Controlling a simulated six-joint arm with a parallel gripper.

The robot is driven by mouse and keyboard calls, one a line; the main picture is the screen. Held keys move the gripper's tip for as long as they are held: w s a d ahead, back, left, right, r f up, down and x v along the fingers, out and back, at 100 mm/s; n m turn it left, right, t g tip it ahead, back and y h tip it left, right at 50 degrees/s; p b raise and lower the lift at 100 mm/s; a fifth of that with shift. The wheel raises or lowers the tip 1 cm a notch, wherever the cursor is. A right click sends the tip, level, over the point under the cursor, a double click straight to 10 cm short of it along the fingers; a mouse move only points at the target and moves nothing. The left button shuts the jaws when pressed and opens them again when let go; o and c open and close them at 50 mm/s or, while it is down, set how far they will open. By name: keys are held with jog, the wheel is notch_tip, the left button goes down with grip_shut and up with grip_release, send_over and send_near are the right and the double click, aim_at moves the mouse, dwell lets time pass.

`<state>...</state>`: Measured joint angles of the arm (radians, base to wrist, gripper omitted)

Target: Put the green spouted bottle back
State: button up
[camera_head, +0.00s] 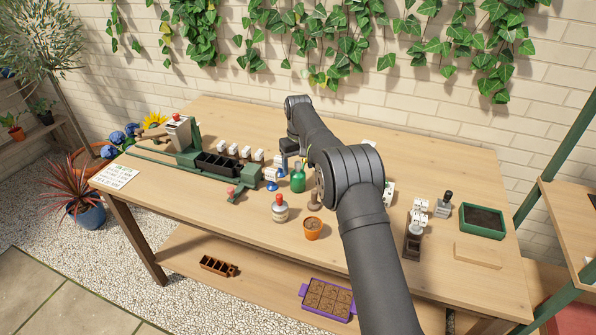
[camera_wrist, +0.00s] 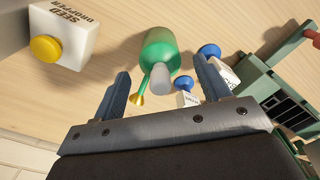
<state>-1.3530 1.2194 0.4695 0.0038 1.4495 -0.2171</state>
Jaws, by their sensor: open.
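The green spouted bottle (camera_head: 298,178) stands upright on the wooden table, near the middle, just right of the green-framed station. The wrist view shows it (camera_wrist: 159,48) from above, with a grey cap and a thin yellow-tipped spout. My gripper (camera_wrist: 161,68) is open, and its two fingers point toward the bottle from either side of it in that view. They hold nothing, and I cannot tell whether they touch it. In the head view my gripper (camera_head: 291,148) is just behind and above the bottle, partly hidden by my arm.
A white seed dropper (camera_wrist: 65,38) with a yellow button and blue-knobbed white items (camera_wrist: 225,72) stand close by. A green-framed station (camera_head: 190,158) with black cells is left. A red-topped white bottle (camera_head: 280,210) and orange pot (camera_head: 312,228) are in front. A green tray (camera_head: 482,221) is far right.

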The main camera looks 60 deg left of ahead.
aim_at(298, 171)
notch_tip(298, 171, up, 9)
jog(key=shift+r, duration=0.2)
dwell(0.3)
notch_tip(298, 171, down, 12)
jog(key=shift+f, duration=0.2)
notch_tip(298, 171, up, 2)
jog(key=shift+r, duration=1)
